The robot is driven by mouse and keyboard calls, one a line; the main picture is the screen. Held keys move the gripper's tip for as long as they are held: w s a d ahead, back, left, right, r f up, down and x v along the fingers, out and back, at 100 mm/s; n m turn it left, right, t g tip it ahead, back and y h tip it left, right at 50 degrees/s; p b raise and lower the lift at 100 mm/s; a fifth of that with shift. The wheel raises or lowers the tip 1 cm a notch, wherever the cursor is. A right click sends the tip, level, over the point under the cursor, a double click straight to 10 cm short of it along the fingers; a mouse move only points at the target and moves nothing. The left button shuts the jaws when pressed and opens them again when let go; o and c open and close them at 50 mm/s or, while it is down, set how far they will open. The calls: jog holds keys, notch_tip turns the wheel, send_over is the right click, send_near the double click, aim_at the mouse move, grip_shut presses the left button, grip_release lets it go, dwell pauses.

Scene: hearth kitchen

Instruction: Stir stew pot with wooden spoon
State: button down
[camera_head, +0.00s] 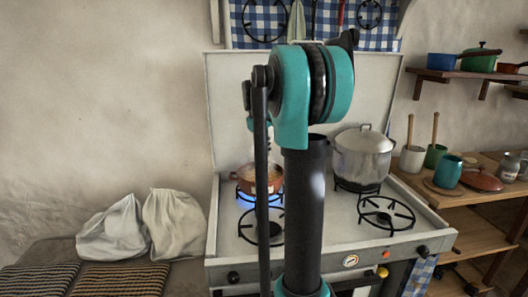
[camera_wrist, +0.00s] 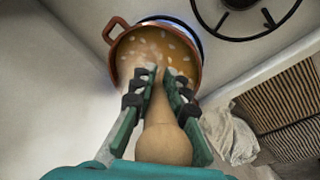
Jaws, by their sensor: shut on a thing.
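The stew pot (camera_head: 275,182) is a small reddish-brown pot on the lit back left burner, partly hidden by my arm in the head view. In the wrist view the pot (camera_wrist: 112,58) shows its rim, a loop handle and orange-brown stew with pale pieces. My gripper (camera_wrist: 161,76) is shut on the pale wooden spoon (camera_wrist: 165,140). The spoon's broad rounded part is near my palm and its narrower part runs between the fingers toward the pot. The fingertips appear over the pot's near side. Whether the spoon touches the stew is hidden.
A lidded grey pot (camera_head: 362,158) stands on the back right burner. The front burners (camera_head: 385,213) are empty. Cloth sacks (camera_head: 174,222) lie left of the stove. Shelves with cups (camera_head: 447,171) and pans are at the right.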

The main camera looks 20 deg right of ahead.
notch_tip(320, 180, up, 6)
jog(key=s, duration=0.2)
jog(key=shift+s+a, duration=0.25)
jog(key=shift+s, duration=0.05)
dwell(0.5)
jog(key=shift+r, duration=0.1)
dwell(0.4)
jog(key=v, duration=0.3)
jog(key=d+v, duration=0.1)
jog(key=v, duration=0.1)
jog(key=shift+w, duration=0.3)
dwell(0.5)
